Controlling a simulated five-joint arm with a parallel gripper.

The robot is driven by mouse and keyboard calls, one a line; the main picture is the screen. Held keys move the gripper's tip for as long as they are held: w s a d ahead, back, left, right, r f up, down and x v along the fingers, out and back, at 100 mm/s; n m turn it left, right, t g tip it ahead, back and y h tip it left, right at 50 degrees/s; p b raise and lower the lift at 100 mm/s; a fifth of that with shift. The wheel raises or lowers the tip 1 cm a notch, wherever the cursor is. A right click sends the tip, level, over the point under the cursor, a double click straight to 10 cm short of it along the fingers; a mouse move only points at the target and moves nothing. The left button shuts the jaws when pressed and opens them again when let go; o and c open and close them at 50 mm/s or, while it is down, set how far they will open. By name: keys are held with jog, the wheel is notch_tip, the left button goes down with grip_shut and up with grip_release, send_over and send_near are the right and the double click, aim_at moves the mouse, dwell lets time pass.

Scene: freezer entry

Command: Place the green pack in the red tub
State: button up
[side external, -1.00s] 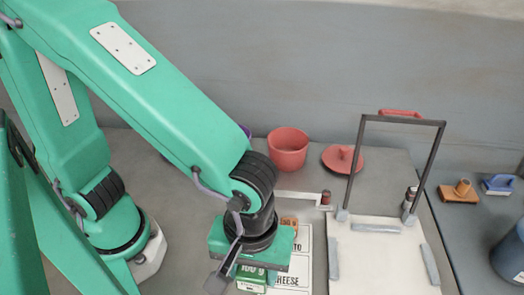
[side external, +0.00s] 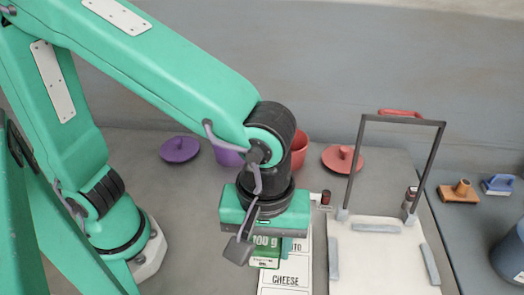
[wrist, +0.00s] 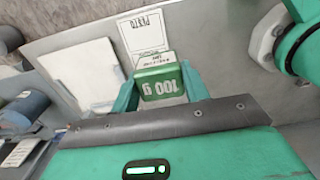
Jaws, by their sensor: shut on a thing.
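My gripper (side external: 264,246) is shut on the green pack (side external: 266,252), marked "100 g", and holds it over the white label card. In the wrist view the pack (wrist: 160,82) sits between the two green fingers. The red tub (side external: 300,148) stands at the back of the grey worktop, open at the top, partly hidden behind my wrist. The red lid (side external: 343,160) lies to its right, off the tub.
The white card (side external: 287,279) reads "CHEESE". A purple tub (side external: 228,157), partly hidden by my arm, and a purple lid (side external: 180,149) are at back left. A dark upright frame (side external: 359,165) stands over a white board (side external: 375,262) at right.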

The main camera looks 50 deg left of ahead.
jog(key=w+a+n, duration=0.5)
jog(key=w+a, duration=0.1)
jog(key=w, duration=0.5)
jog(key=w+a+n, duration=0.6)
jog(key=w, duration=0.6)
jog(key=w+a+n, duration=0.3)
jog(key=w+a, duration=0.2)
jog(key=a, duration=0.3)
jog(key=w+a+n, duration=0.4)
jog(key=a, duration=0.5)
jog(key=shift+a+f, duration=0.15)
jog(key=shift+f, duration=6.4)
jog(key=shift+f, duration=1.85)
jog(key=shift+f, duration=0.15)
